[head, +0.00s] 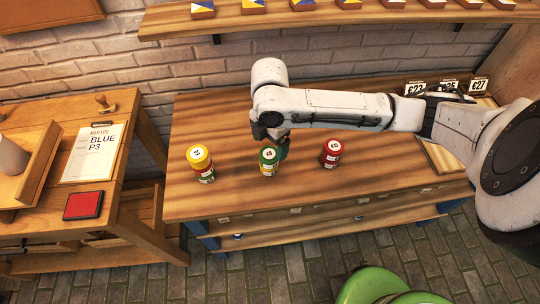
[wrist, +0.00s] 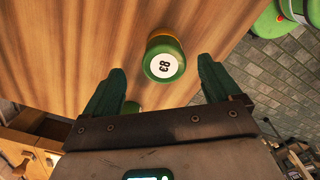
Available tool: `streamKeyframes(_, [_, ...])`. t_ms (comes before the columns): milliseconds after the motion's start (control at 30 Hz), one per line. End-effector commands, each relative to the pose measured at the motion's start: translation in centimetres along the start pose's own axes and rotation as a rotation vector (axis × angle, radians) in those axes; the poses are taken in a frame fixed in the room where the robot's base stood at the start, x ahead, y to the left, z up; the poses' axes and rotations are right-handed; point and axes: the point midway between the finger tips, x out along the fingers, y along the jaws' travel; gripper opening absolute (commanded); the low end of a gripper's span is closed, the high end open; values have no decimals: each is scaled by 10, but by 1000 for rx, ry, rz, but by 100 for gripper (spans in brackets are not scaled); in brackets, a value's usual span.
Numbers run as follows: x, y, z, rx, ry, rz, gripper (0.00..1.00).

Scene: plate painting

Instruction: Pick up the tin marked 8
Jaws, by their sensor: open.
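In the wrist view the green tin (wrist: 176,52) shows a white round label with an 8 and another mark, turned sideways. My gripper (head: 282,147) is close beside and above it in the head view. In the wrist view my gripper (wrist: 162,68) is open, one dark green finger on each side of the tin, with gaps to both.
The table (head: 225,200) has free wood between the tins. Number cards (head: 448,85) stand at its back right. A shelf (head: 330,20) with painted blocks runs above. A side table (head: 125,150) with an order sheet (head: 92,153) is at left.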

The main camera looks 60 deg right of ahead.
Motion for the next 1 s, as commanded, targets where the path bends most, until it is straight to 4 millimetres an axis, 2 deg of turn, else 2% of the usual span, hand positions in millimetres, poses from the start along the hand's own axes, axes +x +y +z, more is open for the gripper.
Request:
streamKeyframes(333, [43, -5, -6, 2, 1, -3, 91])
streamKeyframes(667, [50, -5, -6, 1, 1, -1, 91])
streamKeyframes(1000, [50, -5, -6, 1, 1, -2, 58])
